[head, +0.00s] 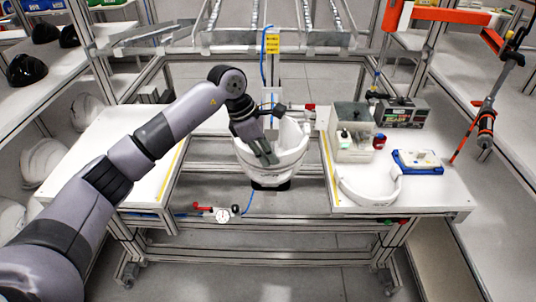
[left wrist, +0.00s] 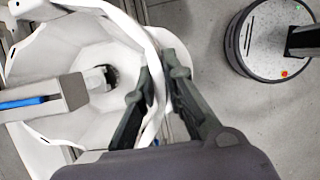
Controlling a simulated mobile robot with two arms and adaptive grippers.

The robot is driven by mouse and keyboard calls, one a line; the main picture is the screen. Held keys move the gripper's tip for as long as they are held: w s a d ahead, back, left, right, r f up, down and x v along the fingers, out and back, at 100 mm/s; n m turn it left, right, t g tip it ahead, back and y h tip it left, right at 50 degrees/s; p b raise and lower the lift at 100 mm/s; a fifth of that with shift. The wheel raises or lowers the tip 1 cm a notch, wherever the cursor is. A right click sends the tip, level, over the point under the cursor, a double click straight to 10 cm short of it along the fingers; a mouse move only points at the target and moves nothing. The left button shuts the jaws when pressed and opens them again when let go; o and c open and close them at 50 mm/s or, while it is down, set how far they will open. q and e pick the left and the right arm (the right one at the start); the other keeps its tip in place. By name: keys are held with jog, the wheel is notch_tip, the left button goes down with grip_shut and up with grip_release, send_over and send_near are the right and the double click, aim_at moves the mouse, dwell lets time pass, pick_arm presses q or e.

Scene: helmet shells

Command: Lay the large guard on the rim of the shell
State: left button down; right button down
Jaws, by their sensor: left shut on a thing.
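The white shell (head: 275,173) sits open side up on a dark stand in the gap between the two table tops. My left gripper (head: 268,158) reaches down over its near side. In the left wrist view, the fingers of my left gripper (left wrist: 158,82) are shut on a thin white curved band, the large guard (left wrist: 152,52). It runs along the near rim of the white shell (left wrist: 92,62), close against it. I cannot tell whether it touches the rim all the way. My right gripper is not in view.
Another white curved guard (head: 368,196) lies on the right table top (head: 437,198), near a clear box (head: 351,145), a blue-edged tray (head: 418,162) and a grey device (head: 402,112). The left table top (head: 120,150) is mostly clear. A gauge (head: 222,214) hangs at the front.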

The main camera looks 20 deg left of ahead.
pick_arm(q)
jog(key=shift+f+b, duration=0.25)
jog(key=shift+b, duration=0.25)
dwell(0.8)
jog(key=c, duration=1.6)
grip_release()
jog(key=shift+r, duration=0.1)
jog(key=v, duration=1.2)
